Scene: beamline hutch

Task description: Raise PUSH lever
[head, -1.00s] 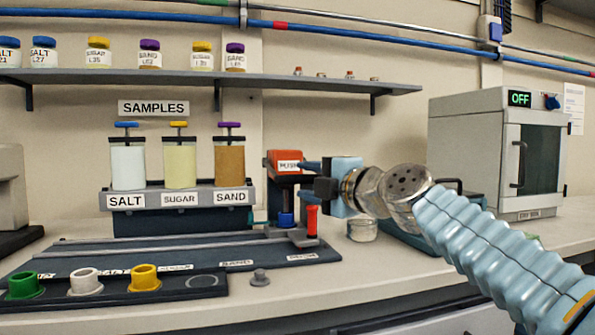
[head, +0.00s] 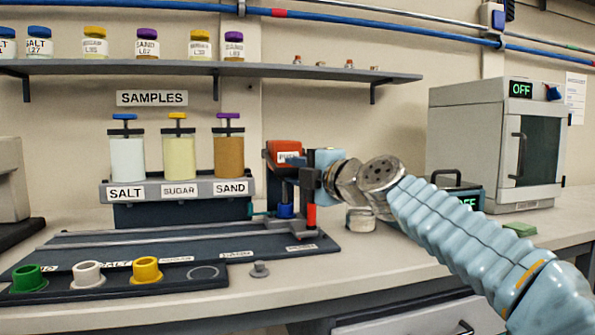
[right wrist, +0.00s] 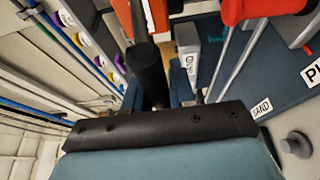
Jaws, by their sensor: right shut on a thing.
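The orange block (head: 284,147) of the press, with a label partly hidden by the gripper, stands right of the sample dispensers. A short dark lever (head: 296,161) comes off its right side. My right gripper (head: 304,178) is at the lever, shut on it. In the right wrist view, the lever's black round handle (right wrist: 148,75) runs up between the jaws, below the orange block (right wrist: 128,14). The head view hides the grip itself. My left gripper is out of view.
A red upright cylinder (head: 311,215) stands close below my right gripper, at the rail's end. Behind my arm are a jar (head: 360,219) and a small display box (head: 452,199). A grey oven (head: 480,145) reading OFF is at right. A shelf (head: 240,70) hangs above.

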